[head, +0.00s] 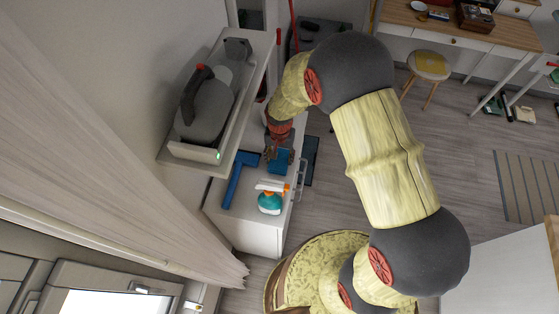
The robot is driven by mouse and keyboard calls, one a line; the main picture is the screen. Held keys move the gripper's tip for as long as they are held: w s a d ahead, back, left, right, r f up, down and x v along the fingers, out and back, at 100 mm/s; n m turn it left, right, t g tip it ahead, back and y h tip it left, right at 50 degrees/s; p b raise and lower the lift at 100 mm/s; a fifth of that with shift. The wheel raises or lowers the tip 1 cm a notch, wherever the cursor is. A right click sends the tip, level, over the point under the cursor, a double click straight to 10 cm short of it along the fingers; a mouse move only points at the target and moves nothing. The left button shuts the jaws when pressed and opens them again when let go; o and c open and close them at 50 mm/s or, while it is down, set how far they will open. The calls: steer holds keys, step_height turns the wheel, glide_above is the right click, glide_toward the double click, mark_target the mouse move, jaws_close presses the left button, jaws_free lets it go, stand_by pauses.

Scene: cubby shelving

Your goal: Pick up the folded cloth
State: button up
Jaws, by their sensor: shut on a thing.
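The folded cloth (280,162) is a small blue piece at the right side of the white cabinet top. My gripper (277,151) reaches down over it from behind and is shut on it. The fingers are small in the view and partly cover the cloth's far edge. I cannot tell whether the cloth is clear of the surface.
A shelf (208,154) with a grey appliance (206,106) overhangs the left. Open floor lies right.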

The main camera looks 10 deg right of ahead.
mark_target(280, 158)
steer(key=shift+r, duration=0.1)
step_height(280, 158, up, 10)
steer(key=shift+f+p, duration=0.1)
steer(key=shift+p, duration=0.55)
steer(key=o, duration=0.6)
steer(key=c, duration=0.5)
steer(key=shift+d, duration=0.1)
